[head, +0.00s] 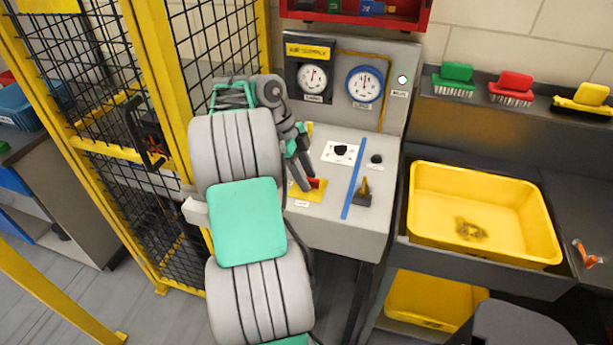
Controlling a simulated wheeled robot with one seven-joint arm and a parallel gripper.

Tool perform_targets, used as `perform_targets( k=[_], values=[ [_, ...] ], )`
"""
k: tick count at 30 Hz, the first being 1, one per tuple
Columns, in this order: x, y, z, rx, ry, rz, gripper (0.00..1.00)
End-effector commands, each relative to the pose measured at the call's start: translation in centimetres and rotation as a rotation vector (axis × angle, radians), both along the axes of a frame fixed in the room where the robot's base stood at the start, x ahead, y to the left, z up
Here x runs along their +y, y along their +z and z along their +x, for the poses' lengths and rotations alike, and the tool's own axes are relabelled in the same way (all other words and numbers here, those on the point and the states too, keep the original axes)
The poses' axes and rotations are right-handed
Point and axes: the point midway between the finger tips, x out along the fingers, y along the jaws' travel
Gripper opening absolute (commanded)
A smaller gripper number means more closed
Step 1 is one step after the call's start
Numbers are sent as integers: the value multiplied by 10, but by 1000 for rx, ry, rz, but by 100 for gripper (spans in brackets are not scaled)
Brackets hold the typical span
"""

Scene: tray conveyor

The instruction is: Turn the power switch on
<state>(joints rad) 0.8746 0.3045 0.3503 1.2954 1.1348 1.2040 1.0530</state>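A grey control panel (335,231) stands in the middle of the head view. On its sloped top, a small red switch (315,183) sits on a yellow plate (300,195) at the left. My gripper (306,186) points down at this plate, with its fingertips right beside the red switch. I cannot tell whether they touch it. My arm and fingers hide part of the plate. The fingers look close together, but the gap is unclear. The small labels are too small to read, so which control is the power switch is not certain.
A black knob (376,159), a white plate (341,153) with a dark knob, a blue strip (355,185) and a lever (364,190) share the panel top. Two gauges stand behind. A yellow mesh fence (157,150) is at left, a yellow tub (480,190) at right.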

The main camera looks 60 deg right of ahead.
Motion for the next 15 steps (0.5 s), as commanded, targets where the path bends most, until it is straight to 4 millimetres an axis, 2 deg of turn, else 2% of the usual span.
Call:
perform_targets(
  k=[6,9,15],
  values=[
    [2,46,17,0,0,-1,36],
    [3,62,23,1,-1,2,36],
    [4,69,28,1,-2,1,36]
  ],
)
